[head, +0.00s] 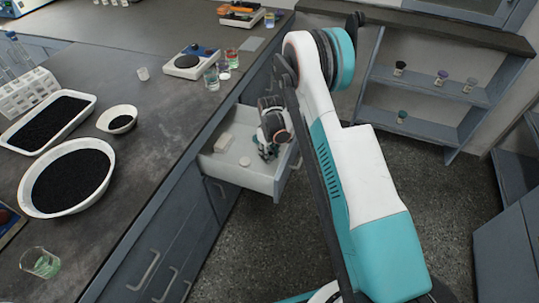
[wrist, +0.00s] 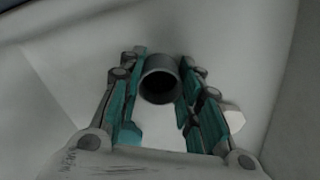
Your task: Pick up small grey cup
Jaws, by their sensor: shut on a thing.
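The small grey cup (wrist: 160,65) shows in the wrist view, its open mouth facing the camera, between the two teal fingers of my gripper (wrist: 160,85). My gripper is shut on the cup, with a finger against each side. In the head view my gripper (head: 268,152) is down inside the open drawer (head: 255,182), near its right side. The cup is hidden there by the gripper and wrist. I cannot tell whether the cup still touches the drawer floor.
A shelf (head: 420,90) stands at the back right.

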